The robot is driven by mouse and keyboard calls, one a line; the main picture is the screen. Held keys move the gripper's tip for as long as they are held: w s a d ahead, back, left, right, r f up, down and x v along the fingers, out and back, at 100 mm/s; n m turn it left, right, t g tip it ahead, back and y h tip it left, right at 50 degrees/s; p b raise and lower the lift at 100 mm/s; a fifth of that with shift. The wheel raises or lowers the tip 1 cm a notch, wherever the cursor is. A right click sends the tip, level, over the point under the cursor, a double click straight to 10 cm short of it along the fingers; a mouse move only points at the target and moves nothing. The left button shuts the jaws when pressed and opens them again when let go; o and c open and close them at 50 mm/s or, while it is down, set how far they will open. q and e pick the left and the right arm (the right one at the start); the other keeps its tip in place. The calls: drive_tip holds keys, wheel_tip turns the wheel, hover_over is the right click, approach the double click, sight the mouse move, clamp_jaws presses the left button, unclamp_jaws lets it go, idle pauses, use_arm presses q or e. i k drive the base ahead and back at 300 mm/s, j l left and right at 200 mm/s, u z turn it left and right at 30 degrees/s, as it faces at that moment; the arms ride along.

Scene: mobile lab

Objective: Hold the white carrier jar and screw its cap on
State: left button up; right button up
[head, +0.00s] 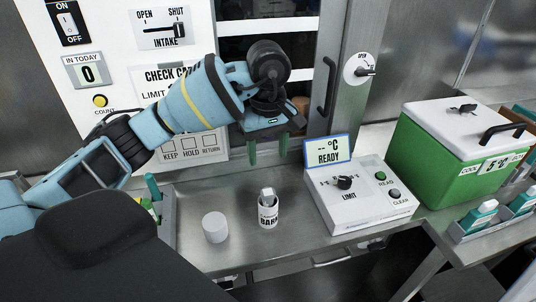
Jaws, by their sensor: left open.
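A white jar (268,213) with dark lettering on its front stands upright on the steel counter. Its top is open, and a pale grey-white piece sticks up out of it. A plain white round piece (215,228), which looks like the cap, sits on the counter to the left of the jar and apart from it. My left gripper (268,151) has two green fingers spread apart and pointing down. It is empty, above and behind the jar, and not touching it. My right gripper is not in view.
A white control box (359,209) with a knob and a READY display stands right of the jar. A green cooler (432,150) and a tray of bottles (490,222) are farther right. A rack with green items (153,188) is at left. The counter in front is narrow.

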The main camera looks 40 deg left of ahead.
sight(267, 217)
drive_tip(key=u, duration=1.05)
